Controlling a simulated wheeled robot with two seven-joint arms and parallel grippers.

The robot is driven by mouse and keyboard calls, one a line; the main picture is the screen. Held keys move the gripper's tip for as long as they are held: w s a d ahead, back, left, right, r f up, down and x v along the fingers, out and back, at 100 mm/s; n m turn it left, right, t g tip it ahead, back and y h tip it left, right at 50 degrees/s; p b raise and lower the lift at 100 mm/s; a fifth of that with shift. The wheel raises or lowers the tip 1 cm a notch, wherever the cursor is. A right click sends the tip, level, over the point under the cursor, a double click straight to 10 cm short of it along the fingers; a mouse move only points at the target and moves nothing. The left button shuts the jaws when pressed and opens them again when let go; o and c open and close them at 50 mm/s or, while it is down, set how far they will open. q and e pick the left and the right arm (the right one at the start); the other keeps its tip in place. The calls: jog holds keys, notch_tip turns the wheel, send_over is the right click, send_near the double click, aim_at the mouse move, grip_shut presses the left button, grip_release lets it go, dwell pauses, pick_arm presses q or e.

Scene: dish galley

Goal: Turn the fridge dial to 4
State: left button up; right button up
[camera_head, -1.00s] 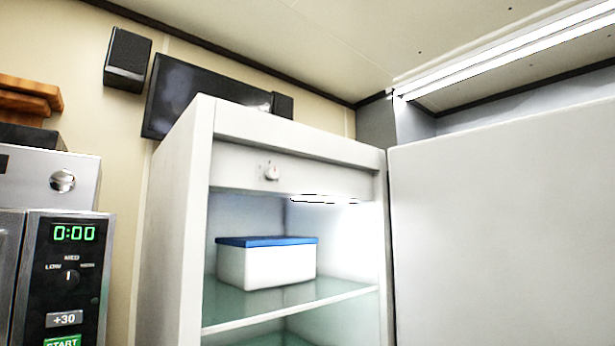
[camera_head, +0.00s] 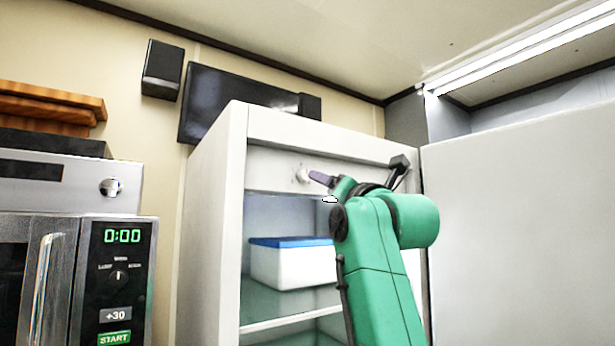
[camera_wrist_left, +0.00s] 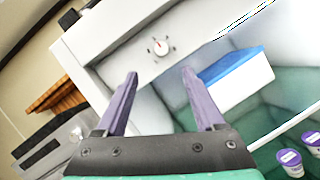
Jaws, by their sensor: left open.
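The fridge dial (camera_head: 303,176) is a small white knob on the panel at the top of the open fridge (camera_head: 216,190). In the left wrist view the dial (camera_wrist_left: 161,47) has a red pointer mark and small marks around it, too small to read. My left gripper (camera_wrist_left: 160,75) is open, its two purple fingers apart and empty. The dial shows beyond and between the fingertips, seemingly not touched. My right gripper is not in view.
The fridge door (camera_head: 520,235) stands open on the right. A white box with a blue lid (camera_head: 292,265) sits on the shelf under the panel. Purple-lidded cups (camera_wrist_left: 290,160) stand lower inside. A microwave (camera_head: 115,275) is at left.

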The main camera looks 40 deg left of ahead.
aim_at(306, 176)
pick_arm(q)
jog(key=p+x, duration=0.3)
jog(key=x, duration=0.1)
jog(key=p+x, duration=0.3)
jog(key=x, duration=0.1)
jog(key=p+x, duration=0.3)
jog(key=x, duration=0.1)
jog(key=shift+s+r, duration=0.15)
jog(key=shift+r, duration=0.15)
jog(key=shift+a+f, duration=0.15)
jog(key=shift+a, duration=0.05)
jog(key=shift+w+f, duration=0.2)
jog(key=shift+w, duration=0.25)
jog(key=shift+s, duration=0.1)
grip_shut()
